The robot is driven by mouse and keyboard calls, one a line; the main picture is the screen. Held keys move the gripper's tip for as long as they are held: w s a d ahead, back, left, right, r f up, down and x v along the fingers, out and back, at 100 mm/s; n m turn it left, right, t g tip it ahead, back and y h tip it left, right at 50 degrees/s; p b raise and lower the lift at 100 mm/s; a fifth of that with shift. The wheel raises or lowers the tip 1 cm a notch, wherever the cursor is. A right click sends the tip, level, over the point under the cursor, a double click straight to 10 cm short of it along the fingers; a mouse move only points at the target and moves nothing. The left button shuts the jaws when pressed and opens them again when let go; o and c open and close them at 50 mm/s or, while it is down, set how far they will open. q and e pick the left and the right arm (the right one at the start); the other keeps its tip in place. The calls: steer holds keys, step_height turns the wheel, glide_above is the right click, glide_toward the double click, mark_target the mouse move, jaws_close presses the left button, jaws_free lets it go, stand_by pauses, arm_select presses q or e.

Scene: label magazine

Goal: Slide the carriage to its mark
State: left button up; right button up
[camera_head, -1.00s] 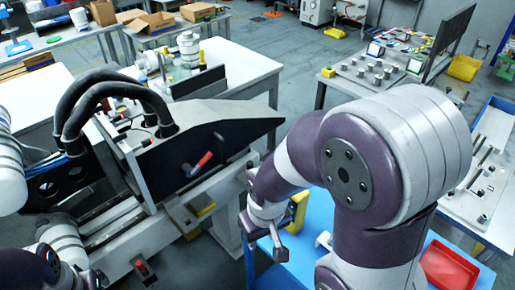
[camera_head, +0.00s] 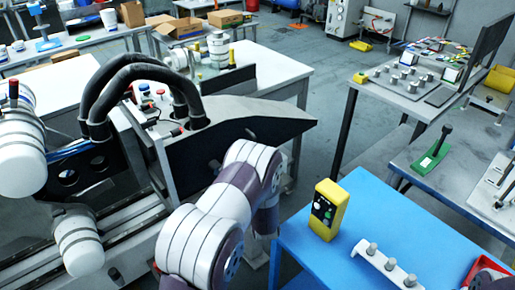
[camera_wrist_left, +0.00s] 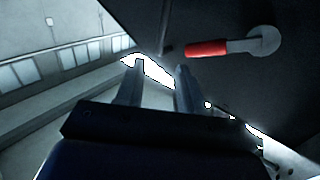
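The carriage (camera_head: 225,135) is the dark, slope-topped unit with a pale frame and thick black hoses, standing on rails (camera_head: 120,235) in the head view. A purple-and-white arm of mine crosses in front of its lower right part. The red handle seen there earlier is hidden in that view. In the left wrist view the red handle (camera_wrist_left: 207,48) sticks out from a round grey hub on the dark panel. My left gripper (camera_wrist_left: 160,75) has its fingers apart with nothing between them, below and left of the handle. My right gripper is not visible. No mark can be made out.
A yellow button box (camera_head: 328,210) and a pale bar with pegs (camera_head: 385,263) stand on the blue table (camera_head: 415,215) at right. A worktable with several metal pegs (camera_head: 398,92) stands behind. Grey floor (camera_head: 300,52) lies between the tables.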

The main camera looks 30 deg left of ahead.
mark_target(254, 140)
arm_select(q)
steer(key=p+x, duration=0.2)
steer(key=x, duration=1)
steer(key=shift+w+a, duration=0.2)
steer(key=shift+s, duration=0.1)
jaws_close()
